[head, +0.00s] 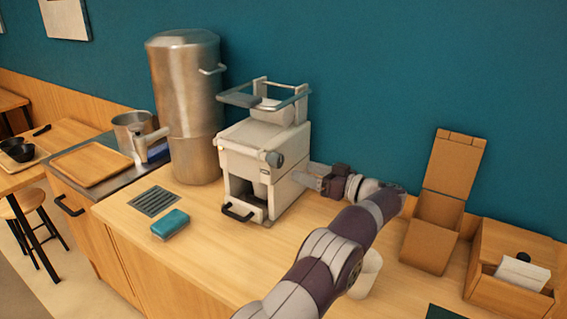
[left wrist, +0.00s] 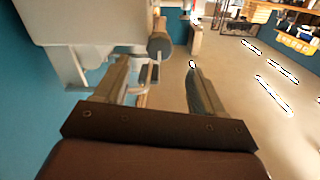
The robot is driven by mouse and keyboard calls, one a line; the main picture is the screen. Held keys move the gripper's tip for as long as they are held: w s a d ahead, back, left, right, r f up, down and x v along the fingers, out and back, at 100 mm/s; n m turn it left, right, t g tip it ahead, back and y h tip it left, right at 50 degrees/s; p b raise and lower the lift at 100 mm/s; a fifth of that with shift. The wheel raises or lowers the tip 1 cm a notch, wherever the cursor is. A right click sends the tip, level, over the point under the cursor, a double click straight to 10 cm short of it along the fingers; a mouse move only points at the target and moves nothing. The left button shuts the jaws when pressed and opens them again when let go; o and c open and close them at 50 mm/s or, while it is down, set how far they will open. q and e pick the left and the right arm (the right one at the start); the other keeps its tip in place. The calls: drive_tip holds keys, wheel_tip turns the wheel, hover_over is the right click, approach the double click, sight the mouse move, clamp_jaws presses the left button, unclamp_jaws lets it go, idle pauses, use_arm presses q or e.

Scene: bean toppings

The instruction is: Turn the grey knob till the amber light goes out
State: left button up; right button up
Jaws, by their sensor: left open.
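The cream machine (head: 250,146) stands on the wooden counter against the teal wall. Its grey knob (head: 274,159) is at the upper right of the front face. In the left wrist view the knob (left wrist: 160,46) appears as a grey cylinder beyond the fingers, close to the machine's pale body (left wrist: 85,22). My left gripper (head: 314,178) is at the machine's right side, below and right of the knob. Its fingers (left wrist: 155,88) are open, apart from the knob, with nothing gripped between them. My right gripper is not in view.
A tall steel urn (head: 188,110) stands left of the machine. A teal sponge (head: 170,224) and a drain grille (head: 154,201) are in front. Wooden boxes (head: 428,246) stand at the right, and a white cup (head: 366,274) is partly behind my arm. The front counter is mostly clear.

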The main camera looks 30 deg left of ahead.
sight(281, 162)
use_arm(q)
drive_tip(key=a, duration=0.6)
drive_tip(key=w+a+p, duration=0.1)
drive_tip(key=a, duration=0.2)
drive_tip(key=shift+a+r, duration=0.2)
drive_tip(key=c, duration=1)
